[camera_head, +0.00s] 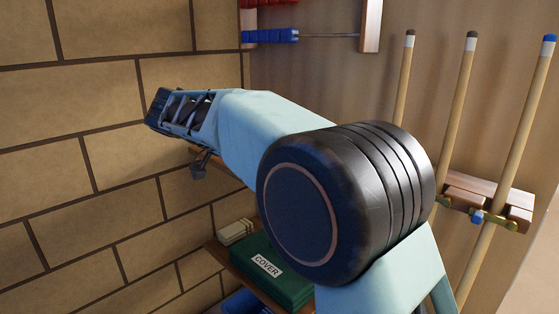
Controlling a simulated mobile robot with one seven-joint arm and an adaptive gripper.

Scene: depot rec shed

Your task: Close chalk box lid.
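No chalk box or lid can be made out; my arm covers the middle of the view and may hide it. The far end of my arm points left toward the brick wall. A small dark piece, apparently part of my gripper (200,165), shows below it, near the edge of a wooden ledge mostly hidden behind my arm. Whether the fingers are open or shut, or touch anything, cannot be seen.
A lower shelf holds a green case labelled COVER (268,267) and a small pale stack (236,232). Blue items (243,302) lie below. A cue rack (487,201) with a blue chalk cube (478,216) stands right. A bead scoreboard (369,25) hangs above.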

